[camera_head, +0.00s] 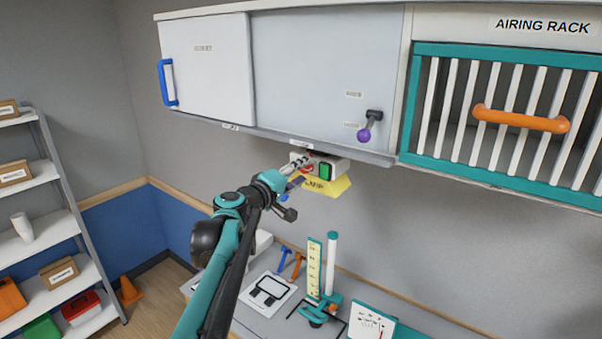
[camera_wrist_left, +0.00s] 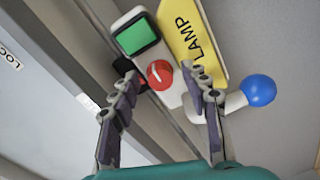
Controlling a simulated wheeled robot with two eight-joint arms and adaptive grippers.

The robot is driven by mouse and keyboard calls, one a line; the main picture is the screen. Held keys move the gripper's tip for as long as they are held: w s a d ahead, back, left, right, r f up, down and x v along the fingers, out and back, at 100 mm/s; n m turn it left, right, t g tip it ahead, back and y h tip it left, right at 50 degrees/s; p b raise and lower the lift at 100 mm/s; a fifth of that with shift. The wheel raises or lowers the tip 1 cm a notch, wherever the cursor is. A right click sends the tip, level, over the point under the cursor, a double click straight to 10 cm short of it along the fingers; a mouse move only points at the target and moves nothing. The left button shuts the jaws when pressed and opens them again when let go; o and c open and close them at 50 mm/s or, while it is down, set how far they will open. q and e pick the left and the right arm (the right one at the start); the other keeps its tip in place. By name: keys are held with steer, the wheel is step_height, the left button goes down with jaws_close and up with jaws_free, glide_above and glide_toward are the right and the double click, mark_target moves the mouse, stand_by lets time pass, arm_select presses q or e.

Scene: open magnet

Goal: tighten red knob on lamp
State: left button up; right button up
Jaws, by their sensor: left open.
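The lamp unit (camera_head: 340,166) hangs under the wall cabinet in the head view, with a green square and a yellow plate lettered LAMP (camera_wrist_left: 194,42). In the left wrist view its round red knob (camera_wrist_left: 160,74) carries a white pointer line. In the head view the knob is largely hidden by my gripper. My left gripper (camera_wrist_left: 164,84) is open, its two fingers on either side of the knob with a visible gap on the right. I cannot tell whether either finger touches it. In the head view the left gripper (camera_head: 300,164) is at the lamp's left part.
A blue ball on a white stem (camera_wrist_left: 258,90) sits beside the right finger. The cabinet (camera_head: 290,75) is just above the gripper. A purple-knobbed lever (camera_head: 364,134) and teal airing rack (camera_head: 420,110) are to the right. The bench below holds a gauge stand (camera_head: 331,265).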

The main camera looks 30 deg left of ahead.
arm_select(q)
steer(key=shift+s, duration=0.1)
steer(key=s+a, duration=0.1)
steer(key=s, duration=1)
steer(key=shift+s+r, duration=0.25)
steer(key=shift+s, duration=0.15)
steer(key=shift+f, duration=0.1)
steer(key=s+d+f+m+g+h+b, duration=0.1)
steer(key=s+d+f+m+g+b, duration=0.15)
steer(key=d+f+b, duration=0.85)
steer(key=s+d+f+m+g+h+b, duration=0.15)
steer(key=d+f+m+g, duration=0.35)
steer(key=f, duration=1.1)
steer(key=s+d+f+m+g+y+b, duration=0.1)
steer(key=s+f+b, duration=0.3)
steer(key=f, duration=0.6)
steer(key=s+d+f+m+g+y+b, duration=0.1)
steer(key=s+d+f+m+b, duration=0.2)
steer(key=f+b, duration=0.4)
steer(key=s+d+f+m+g+y+b, duration=0.1)
steer(key=s+f+b, duration=0.4)
steer(key=f, duration=0.9)
steer(key=shift+d+f+m+y+b, duration=0.35)
steer(key=shift+d+f+m+b, duration=0.15)
steer(key=shift+d, duration=0.2)
steer(key=shift+r, duration=0.15)
